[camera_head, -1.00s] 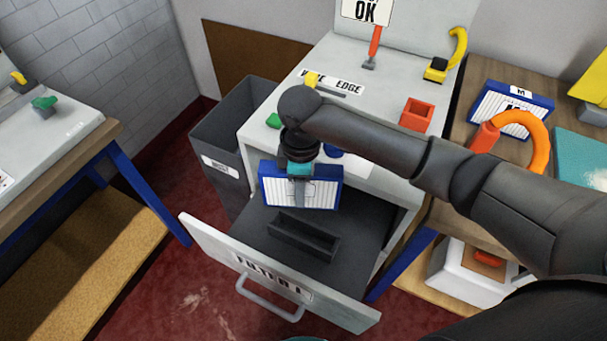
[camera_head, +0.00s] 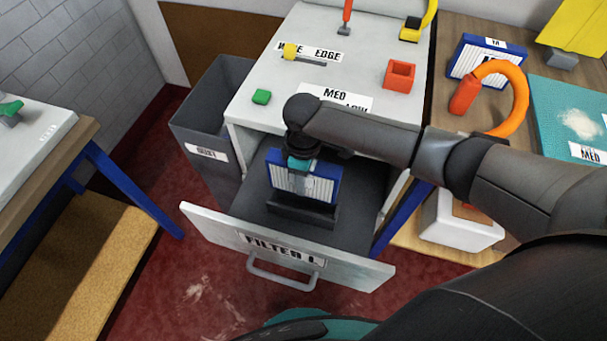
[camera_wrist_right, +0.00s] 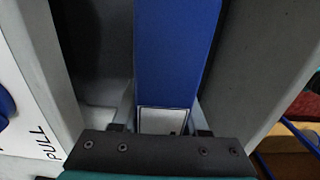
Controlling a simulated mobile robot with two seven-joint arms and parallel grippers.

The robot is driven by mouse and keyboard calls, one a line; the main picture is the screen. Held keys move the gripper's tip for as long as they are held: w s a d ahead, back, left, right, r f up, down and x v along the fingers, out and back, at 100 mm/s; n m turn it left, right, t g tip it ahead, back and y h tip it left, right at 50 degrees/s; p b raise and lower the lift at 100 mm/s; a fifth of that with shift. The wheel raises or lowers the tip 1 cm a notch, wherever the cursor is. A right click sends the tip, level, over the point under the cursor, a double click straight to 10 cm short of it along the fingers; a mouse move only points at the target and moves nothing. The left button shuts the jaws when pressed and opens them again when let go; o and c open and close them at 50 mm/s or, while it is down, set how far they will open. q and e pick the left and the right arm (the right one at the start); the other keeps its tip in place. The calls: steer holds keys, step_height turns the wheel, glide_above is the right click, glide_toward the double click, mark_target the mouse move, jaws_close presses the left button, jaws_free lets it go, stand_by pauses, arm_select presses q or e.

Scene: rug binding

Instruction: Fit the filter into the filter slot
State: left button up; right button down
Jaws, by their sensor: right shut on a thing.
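The filter (camera_head: 318,188), a blue frame with white pleats, stands upright over the open drawer. My right gripper (camera_head: 300,172) is shut on its upper edge from above. In the right wrist view, the blue edge of the filter (camera_wrist_right: 176,55) runs between the fingers of my right gripper (camera_wrist_right: 162,122). The filter slot (camera_head: 300,214) is a dark raised holder on the drawer floor. The filter's lower edge meets the slot's outline in the head view; I cannot tell how deep it sits. My left gripper is not in view.
The drawer front (camera_head: 210,222), labelled FILTER, is pulled out with its handle (camera_head: 283,277) toward me. A dark bin (camera_head: 208,118) stands left of the cabinet (camera_head: 265,75). Another blue-framed filter (camera_head: 470,65) and an orange curved handle (camera_head: 518,95) are on the right bench.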

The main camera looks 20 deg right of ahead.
step_height(320, 180, down, 3)
steer(key=shift+r+b, duration=0.15)
steer(key=shift+b, duration=0.9)
steer(key=shift+f+b, duration=0.85)
steer(key=shift+f, duration=0.65)
steer(key=shift+p, duration=1.05)
steer(key=shift+f+b, duration=1.2)
steer(key=shift+f, duration=0.6)
steer(key=shift+c, duration=1.8)
jaws_free()
steer(key=shift+r, duration=0.1)
step_height(320, 180, up, 15)
steer(key=p, duration=0.5)
